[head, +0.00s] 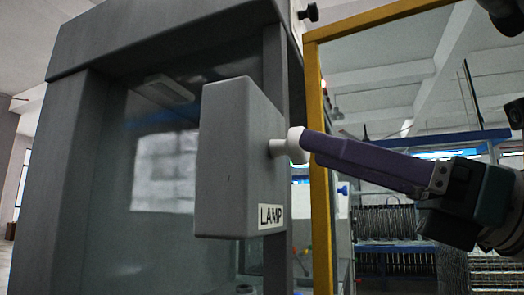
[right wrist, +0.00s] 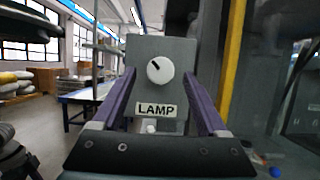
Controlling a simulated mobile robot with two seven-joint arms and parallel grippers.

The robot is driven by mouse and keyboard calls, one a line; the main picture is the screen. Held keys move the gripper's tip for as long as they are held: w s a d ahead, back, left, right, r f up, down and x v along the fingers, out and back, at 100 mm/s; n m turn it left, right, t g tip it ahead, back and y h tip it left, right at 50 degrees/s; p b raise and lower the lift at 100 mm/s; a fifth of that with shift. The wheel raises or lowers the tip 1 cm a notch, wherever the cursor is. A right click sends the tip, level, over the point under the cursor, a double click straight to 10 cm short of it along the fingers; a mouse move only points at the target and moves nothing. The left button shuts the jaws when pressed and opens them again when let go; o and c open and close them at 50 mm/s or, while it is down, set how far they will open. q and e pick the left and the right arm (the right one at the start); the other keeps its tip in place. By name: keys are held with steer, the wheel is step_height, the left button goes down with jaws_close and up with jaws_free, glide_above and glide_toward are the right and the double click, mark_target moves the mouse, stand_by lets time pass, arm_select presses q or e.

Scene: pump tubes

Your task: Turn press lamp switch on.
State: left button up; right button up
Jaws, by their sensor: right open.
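The lamp switch is a white round knob (head: 290,146) on the side of a grey box (head: 225,160) labelled LAMP. In the right wrist view the knob (right wrist: 160,70) faces me above the label (right wrist: 156,110); its dark mark points to the upper left. My right gripper (head: 306,141) has purple fingers reaching to the knob from the right. In the right wrist view the gripper (right wrist: 159,76) is open, one finger on each side of the knob, with gaps visible. In the head view one finger hides the other. My left gripper is not in view.
The box is mounted on a large grey cabinet (head: 65,180) with a glass front. A yellow frame post (head: 319,170) stands just behind the fingers. Racks (head: 385,222) stand further back on the right.

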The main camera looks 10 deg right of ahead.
mark_target(289, 147)
steer(key=shift+x, duration=1.25)
steer(key=shift+p, duration=0.3)
jaws_close()
